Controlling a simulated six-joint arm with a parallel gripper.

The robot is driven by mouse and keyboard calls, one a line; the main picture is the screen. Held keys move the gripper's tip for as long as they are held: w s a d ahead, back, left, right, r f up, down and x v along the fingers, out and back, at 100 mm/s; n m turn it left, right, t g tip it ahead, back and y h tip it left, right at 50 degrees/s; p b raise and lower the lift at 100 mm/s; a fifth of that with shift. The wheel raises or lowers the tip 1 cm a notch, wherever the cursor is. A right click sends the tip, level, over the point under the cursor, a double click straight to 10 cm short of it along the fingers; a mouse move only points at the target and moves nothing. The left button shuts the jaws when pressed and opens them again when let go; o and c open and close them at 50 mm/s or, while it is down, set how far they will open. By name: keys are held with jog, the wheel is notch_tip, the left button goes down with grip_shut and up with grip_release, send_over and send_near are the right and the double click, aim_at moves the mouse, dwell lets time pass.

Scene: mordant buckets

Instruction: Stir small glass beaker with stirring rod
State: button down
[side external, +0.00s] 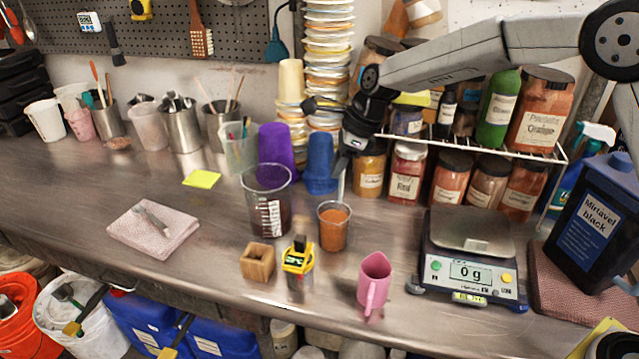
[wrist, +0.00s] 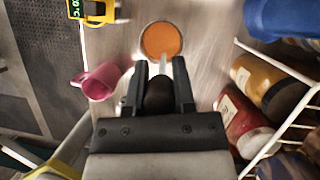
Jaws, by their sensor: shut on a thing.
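The small glass beaker (side external: 333,240) stands upright on the metal bench and holds orange-brown contents. In the wrist view the beaker (wrist: 161,40) is seen from above, just beyond my fingertips. My gripper (side external: 352,150) is above the beaker, pointing down, and is shut on the stirring rod (side external: 341,186). The pale rod hangs down from the fingers to about the beaker's rim. In the wrist view the rod (wrist: 163,66) shows as a short pale strip between my fingers (wrist: 162,75), near the beaker's edge. I cannot tell whether its tip is inside.
A larger beaker (side external: 266,205) with dark contents stands left of the small one. A wooden block (side external: 257,263), a yellow device (side external: 298,258) and a pink jug (side external: 373,285) are in front. Blue cups (side external: 320,165) and jars (side external: 405,180) stand behind. A scale (side external: 470,260) is right.

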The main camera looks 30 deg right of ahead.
jog(key=shift+r, duration=1.35)
